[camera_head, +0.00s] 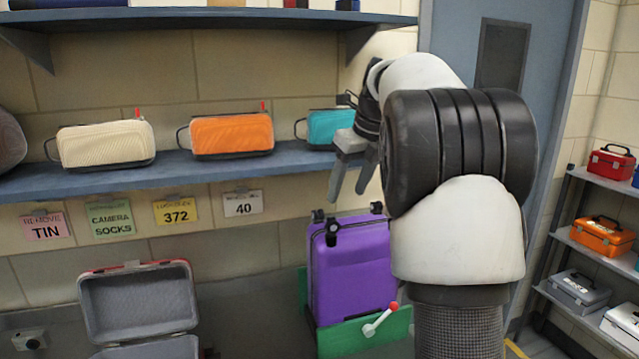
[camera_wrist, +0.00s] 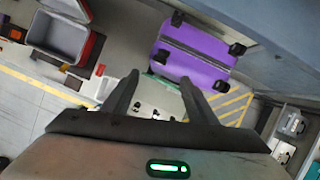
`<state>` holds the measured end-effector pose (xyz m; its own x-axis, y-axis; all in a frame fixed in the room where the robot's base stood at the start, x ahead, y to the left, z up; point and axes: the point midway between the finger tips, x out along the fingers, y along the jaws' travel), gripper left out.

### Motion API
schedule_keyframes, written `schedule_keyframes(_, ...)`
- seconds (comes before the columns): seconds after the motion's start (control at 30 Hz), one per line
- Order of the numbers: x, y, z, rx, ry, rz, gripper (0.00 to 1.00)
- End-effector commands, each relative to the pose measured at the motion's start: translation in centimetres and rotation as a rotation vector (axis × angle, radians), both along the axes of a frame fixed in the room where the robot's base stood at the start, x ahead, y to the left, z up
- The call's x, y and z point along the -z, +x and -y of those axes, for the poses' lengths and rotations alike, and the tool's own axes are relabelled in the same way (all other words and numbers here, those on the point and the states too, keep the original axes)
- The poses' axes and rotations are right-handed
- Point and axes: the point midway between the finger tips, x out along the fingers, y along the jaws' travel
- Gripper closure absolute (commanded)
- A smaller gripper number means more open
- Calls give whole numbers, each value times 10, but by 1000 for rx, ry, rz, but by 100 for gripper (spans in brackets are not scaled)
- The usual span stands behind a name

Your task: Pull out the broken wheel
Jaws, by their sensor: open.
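A purple suitcase (camera_head: 350,270) stands on end with its small black wheels upward, below the shelf. It also shows in the wrist view (camera_wrist: 195,55) with black wheels at its corners. One wheel (camera_head: 332,230) at the front left hangs lower and looks tilted; it may be the broken one. The other visible wheels (camera_head: 318,215) and (camera_head: 376,207) sit at the top edge. My gripper (camera_head: 348,194) is open and empty above the suitcase, apart from it. In the wrist view, my gripper's fingers (camera_wrist: 159,77) point toward the suitcase's near edge. My arm hides part of its right side.
A green holder (camera_head: 370,336) with a red-knobbed lever (camera_head: 380,320) is around the suitcase base. An open grey case (camera_head: 138,300) stands to the left. A blue shelf (camera_head: 100,180) with several pouches runs behind my gripper. A toolbox rack (camera_head: 590,250) is at right.

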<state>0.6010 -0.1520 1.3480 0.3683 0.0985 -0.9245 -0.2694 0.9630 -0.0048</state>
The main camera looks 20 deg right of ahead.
Motion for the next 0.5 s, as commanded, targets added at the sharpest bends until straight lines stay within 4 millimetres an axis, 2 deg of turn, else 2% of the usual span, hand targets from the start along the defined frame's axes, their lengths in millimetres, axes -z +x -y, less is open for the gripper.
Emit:
schedule_keyframes(0.17,14,6,0,18,9,-4,47)
schedule_keyframes(0.5,74,30,-7,15,7,-5,47)
